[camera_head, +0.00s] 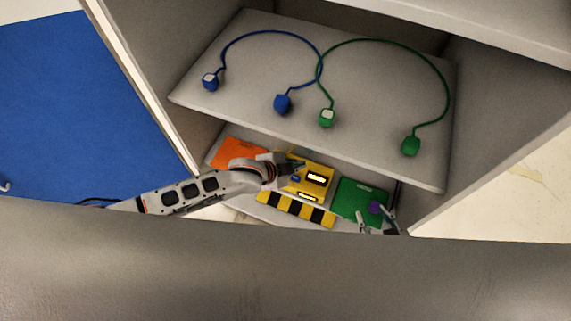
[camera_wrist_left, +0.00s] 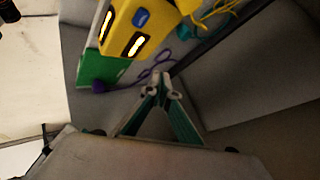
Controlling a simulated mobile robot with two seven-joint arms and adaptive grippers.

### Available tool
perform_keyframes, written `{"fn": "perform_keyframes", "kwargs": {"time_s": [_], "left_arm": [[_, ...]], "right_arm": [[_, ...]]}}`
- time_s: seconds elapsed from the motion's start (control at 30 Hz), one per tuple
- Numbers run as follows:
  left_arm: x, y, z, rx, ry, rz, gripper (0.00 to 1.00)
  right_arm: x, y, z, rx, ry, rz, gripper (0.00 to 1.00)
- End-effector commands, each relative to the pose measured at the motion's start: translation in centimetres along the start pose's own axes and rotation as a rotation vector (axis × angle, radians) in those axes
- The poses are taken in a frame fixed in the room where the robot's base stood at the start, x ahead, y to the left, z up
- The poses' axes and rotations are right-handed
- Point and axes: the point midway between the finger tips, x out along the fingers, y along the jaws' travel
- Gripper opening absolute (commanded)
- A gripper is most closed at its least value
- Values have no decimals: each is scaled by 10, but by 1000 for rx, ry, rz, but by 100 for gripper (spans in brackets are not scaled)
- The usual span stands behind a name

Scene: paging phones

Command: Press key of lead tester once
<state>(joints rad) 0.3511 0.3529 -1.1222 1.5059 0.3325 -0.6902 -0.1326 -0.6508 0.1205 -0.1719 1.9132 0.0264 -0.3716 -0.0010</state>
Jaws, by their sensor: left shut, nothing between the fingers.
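The lead tester looks like the yellow box (camera_head: 322,171) on the lower shelf, with a blue key (camera_head: 295,179) and lit white windows. In the left wrist view the yellow box (camera_wrist_left: 119,23) and blue key (camera_wrist_left: 141,19) are at the top. My left gripper (camera_head: 300,165) reaches in from the left over the box's back left part, close to the key. Its fingers (camera_wrist_left: 155,88) are shut and empty, apart from the key in the wrist view. My right gripper (camera_head: 378,222) is partly hidden at the front right, fingers apart.
An orange panel (camera_head: 236,151) lies left of the box; a green one (camera_head: 350,199) lies right, with a purple item (camera_head: 375,208). A striped bar (camera_head: 290,209) runs in front. The upper shelf (camera_head: 260,110) overhangs, holding blue (camera_head: 283,103) and green (camera_head: 411,146) leads.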

Motion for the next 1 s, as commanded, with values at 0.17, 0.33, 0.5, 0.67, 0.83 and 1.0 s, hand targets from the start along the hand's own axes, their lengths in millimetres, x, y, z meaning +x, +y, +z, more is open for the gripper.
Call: {"fn": "perform_keyframes", "kwargs": {"time_s": [0.17,0.33,0.5,0.67,0.83,1.0], "left_arm": [[1,-4,4,29,-15,5,0],[1,-4,4,30,-15,5,0],[1,-4,4,29,-15,4,0],[7,0,9,27,-15,5,0],[23,11,20,28,-14,4,0],[38,22,32,29,-13,3,0]], "right_arm": [[-1,1,1,3,-6,3,40],[-2,0,4,6,-10,2,40],[-3,-2,5,6,-12,-1,40],[-3,-3,5,6,-12,-3,40],[3,-5,11,7,-8,-4,40],[13,-16,4,-5,37,-27,40]]}}
